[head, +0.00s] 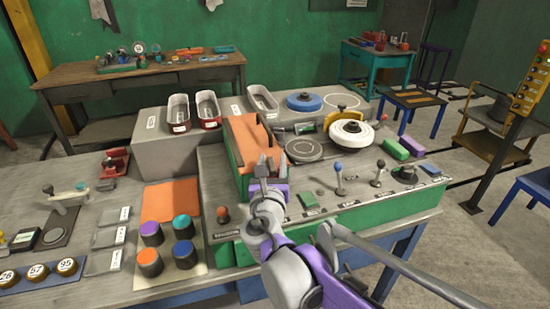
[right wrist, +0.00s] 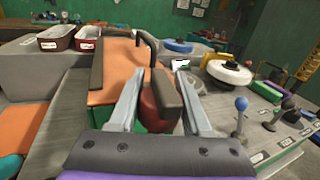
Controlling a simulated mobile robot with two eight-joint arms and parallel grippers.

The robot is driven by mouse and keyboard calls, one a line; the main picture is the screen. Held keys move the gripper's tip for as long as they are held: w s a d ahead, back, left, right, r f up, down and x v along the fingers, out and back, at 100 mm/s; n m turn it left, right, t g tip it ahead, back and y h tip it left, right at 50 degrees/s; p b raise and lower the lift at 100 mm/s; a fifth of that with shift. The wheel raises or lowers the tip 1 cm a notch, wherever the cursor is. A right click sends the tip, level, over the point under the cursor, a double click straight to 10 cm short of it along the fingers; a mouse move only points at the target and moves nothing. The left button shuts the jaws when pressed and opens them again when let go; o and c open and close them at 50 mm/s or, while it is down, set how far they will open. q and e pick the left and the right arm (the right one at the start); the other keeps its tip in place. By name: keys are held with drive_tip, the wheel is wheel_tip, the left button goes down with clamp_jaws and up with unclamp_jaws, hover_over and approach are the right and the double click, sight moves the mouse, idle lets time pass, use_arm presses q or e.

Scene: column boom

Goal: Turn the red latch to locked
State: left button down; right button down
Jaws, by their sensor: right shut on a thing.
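My right gripper (head: 266,166) is over the console, beside the orange panel (head: 244,140). In the right wrist view its two fingers (right wrist: 160,75) stand on either side of a red rounded part, taken as the red latch (right wrist: 151,113), with a dark bar (right wrist: 166,92) in front of it. The gripper is shut on this latch. The fingers and bar hide much of the latch, and its angle and any lock marking cannot be read. In the head view the gripper covers it. My left gripper is not in view.
A blue-knobbed lever (head: 338,175) and a black-knobbed lever (head: 378,172) stand right of the gripper. A white wheel (head: 352,135) is behind them. Metal trays (head: 207,108) stand behind.

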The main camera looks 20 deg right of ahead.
drive_tip(key=shift+w+a+n+t+y+p, duration=0.15)
drive_tip(key=shift+n+y+p, duration=0.3)
drive_tip(key=shift+y, duration=0.25)
drive_tip(key=shift+s+a+n+t+y+p, duration=0.15)
drive_tip(key=shift+n+y+p, duration=0.25)
drive_tip(key=shift+y, duration=0.3)
drive_tip(key=shift+w, duration=0.1)
drive_tip(key=shift+c, duration=1.8)
unclamp_jaws()
drive_tip(key=s+a, duration=0.1)
drive_tip(key=s, duration=0.9)
drive_tip(key=shift+s+a, duration=0.3)
drive_tip(key=shift+s, duration=0.1)
